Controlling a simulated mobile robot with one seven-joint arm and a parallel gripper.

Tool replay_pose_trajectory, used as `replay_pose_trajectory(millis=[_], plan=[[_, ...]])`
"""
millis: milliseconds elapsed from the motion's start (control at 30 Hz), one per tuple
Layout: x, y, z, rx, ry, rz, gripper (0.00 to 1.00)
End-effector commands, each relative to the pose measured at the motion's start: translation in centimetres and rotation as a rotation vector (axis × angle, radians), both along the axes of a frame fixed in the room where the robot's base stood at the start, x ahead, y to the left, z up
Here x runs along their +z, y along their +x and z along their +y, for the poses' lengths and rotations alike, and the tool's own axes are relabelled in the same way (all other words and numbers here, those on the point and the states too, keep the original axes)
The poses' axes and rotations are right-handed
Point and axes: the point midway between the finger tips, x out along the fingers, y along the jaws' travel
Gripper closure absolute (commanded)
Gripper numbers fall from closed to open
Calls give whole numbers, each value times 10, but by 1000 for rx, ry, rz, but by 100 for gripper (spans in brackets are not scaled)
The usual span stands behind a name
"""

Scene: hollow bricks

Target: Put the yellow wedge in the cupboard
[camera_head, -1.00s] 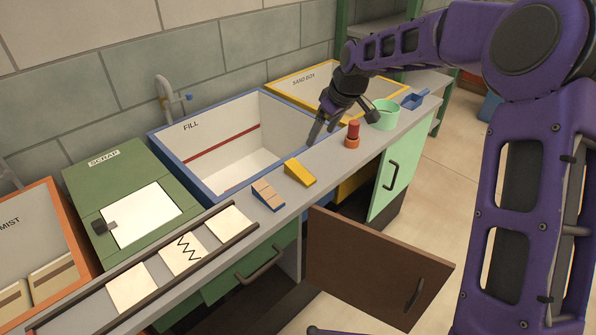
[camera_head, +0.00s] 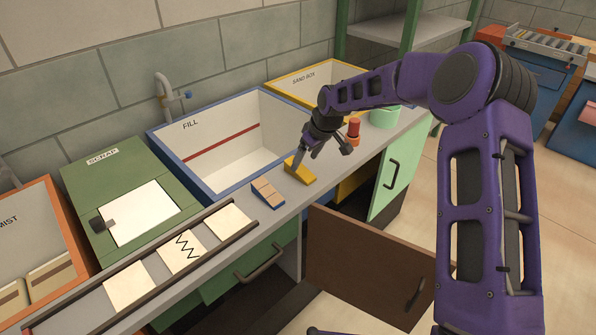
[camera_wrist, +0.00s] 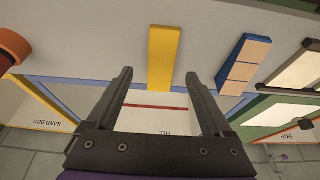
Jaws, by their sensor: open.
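The yellow wedge (camera_head: 301,172) lies on the grey counter in front of the blue-rimmed FILL basin, and in the wrist view (camera_wrist: 163,58) it lies ahead of and between the two fingers. My gripper (camera_head: 318,160) is open, with nothing held, above and beside the wedge. In the wrist view the open fingers (camera_wrist: 160,92) stand well apart from each other, over the basin side of the counter. The cupboard under the counter has its brown door (camera_head: 360,265) swung open. Its inside is mostly hidden behind that door and the counter edge.
A blue wedge with tan blocks (camera_head: 268,192) lies left of the yellow wedge. A red and orange piece (camera_head: 353,132) and a mint container (camera_head: 384,116) stand to the right. A mint-green door (camera_head: 390,180) also hangs open. The FILL basin (camera_head: 215,140) looks empty.

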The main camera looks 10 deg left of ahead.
Motion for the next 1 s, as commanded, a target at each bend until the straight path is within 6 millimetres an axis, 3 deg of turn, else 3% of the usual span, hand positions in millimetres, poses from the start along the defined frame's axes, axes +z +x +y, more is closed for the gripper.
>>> replay_pose_trajectory(millis=[200,300,1000], plan=[[-33,5,11,1,1,3,15],[-39,8,14,0,1,0,15],[-44,8,13,0,1,-1,15]])
